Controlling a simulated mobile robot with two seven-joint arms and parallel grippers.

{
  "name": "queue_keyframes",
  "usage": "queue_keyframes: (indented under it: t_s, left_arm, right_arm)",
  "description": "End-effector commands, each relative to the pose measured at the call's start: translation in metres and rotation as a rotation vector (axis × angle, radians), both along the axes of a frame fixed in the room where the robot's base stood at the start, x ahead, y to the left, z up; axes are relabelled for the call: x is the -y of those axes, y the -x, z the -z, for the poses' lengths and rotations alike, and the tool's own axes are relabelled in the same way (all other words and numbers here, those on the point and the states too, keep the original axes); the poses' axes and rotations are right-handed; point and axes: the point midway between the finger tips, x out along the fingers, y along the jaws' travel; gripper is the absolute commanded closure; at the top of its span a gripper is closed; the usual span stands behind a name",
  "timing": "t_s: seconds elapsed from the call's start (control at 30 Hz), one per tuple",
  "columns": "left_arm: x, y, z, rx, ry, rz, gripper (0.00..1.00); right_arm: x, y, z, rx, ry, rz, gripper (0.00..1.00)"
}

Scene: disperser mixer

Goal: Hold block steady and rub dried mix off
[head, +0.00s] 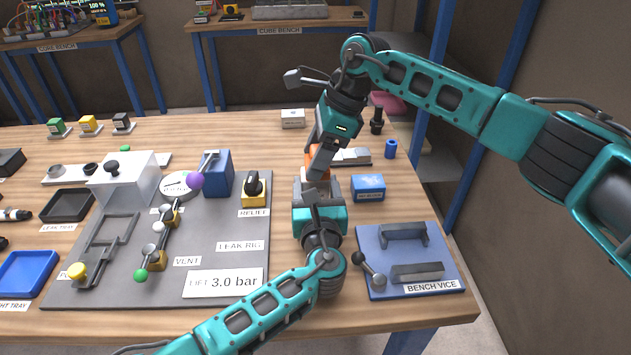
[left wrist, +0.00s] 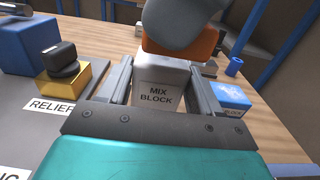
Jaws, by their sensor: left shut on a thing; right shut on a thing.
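The pale mix block (left wrist: 157,97) stands between my left gripper's fingers in the left wrist view, with its label facing the camera. My left gripper (left wrist: 160,88) is shut on it from both sides; this gripper also shows in the head view (head: 317,188). My right gripper (head: 317,162) comes down from above and is shut on an orange thing (head: 311,158), which also shows in the left wrist view (left wrist: 200,44). The orange thing is at the block's top; I cannot tell whether they touch. Grey finger parts cover much of it. No dried mix can be made out.
A blue labelled block (head: 368,188) stands close on the right. The bench vice (head: 455,277) is at the front right. The leak rig board (head: 228,228), with its blue block and relief knob (head: 253,187), lies close on the left. A blue cylinder (head: 391,149) stands behind.

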Motion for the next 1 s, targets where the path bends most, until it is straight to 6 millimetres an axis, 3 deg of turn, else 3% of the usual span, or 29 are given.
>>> queue_keyframes:
  t_s: [0.47, 1.0]
  left_arm:
    - [0.000, 0.000, 0.001, -0.001, 0.000, 0.000, 0.65]
    - [0.000, 0.000, 0.001, -0.001, 0.000, 0.000, 0.65]
  right_arm:
    - [0.000, 0.000, 0.000, 0.001, 0.000, 0.000, 0.66]
    - [-0.001, 0.000, 0.013, 0.000, 0.000, 0.000, 0.66]
